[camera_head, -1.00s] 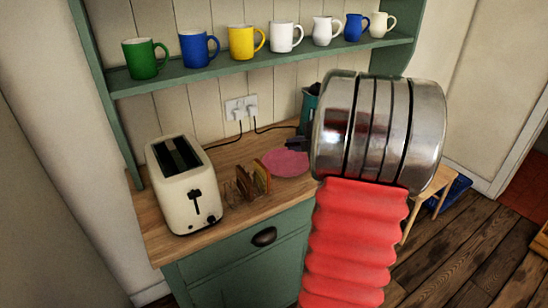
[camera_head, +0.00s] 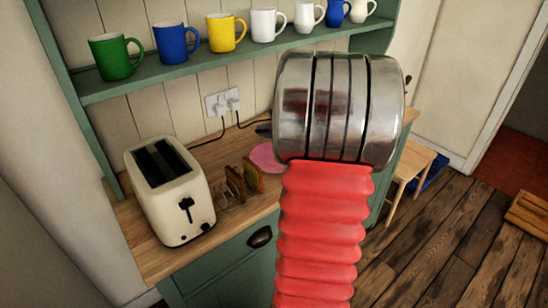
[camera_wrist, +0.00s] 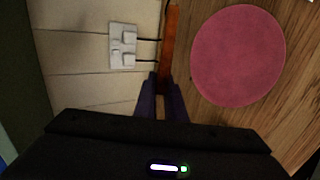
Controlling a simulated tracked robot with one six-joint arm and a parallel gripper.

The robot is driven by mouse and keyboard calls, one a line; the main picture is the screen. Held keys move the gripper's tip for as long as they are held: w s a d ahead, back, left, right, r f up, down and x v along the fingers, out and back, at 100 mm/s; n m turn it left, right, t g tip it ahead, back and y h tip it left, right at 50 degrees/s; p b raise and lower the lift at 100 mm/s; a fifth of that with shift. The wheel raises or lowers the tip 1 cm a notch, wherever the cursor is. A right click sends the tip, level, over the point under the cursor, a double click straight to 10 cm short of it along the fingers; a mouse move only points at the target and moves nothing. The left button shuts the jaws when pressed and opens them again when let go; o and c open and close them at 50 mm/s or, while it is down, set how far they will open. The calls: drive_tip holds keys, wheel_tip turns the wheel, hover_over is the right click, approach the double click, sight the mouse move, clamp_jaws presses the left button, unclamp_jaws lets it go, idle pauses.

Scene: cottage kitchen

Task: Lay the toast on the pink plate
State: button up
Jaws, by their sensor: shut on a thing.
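The pink plate (camera_wrist: 238,55) lies flat and bare in the wrist view. In the head view the plate (camera_head: 263,157) is partly hidden behind my arm. My gripper (camera_wrist: 162,92) is shut on a slice of toast (camera_wrist: 170,42), seen edge-on as a thin orange-brown strip. The toast stands out from the fingers, left of the plate in the wrist view, between it and the wall. In the head view only a dark bit of my gripper (camera_head: 264,129) shows; the held toast cannot be made out there.
A toast rack (camera_head: 222,192) with slices (camera_head: 252,175) stands between the cream toaster (camera_head: 170,190) and the plate. A wall socket (camera_wrist: 122,47) with plugs and cords is close to my gripper. A shelf (camera_head: 150,82) of mugs hangs above the wooden worktop (camera_head: 128,215).

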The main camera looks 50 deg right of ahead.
drive_tip(key=shift+f, duration=5)
drive_tip(key=o, duration=0.5)
drive_tip(key=shift+c, duration=0.2)
drive_tip(key=shift+v, duration=4.05)
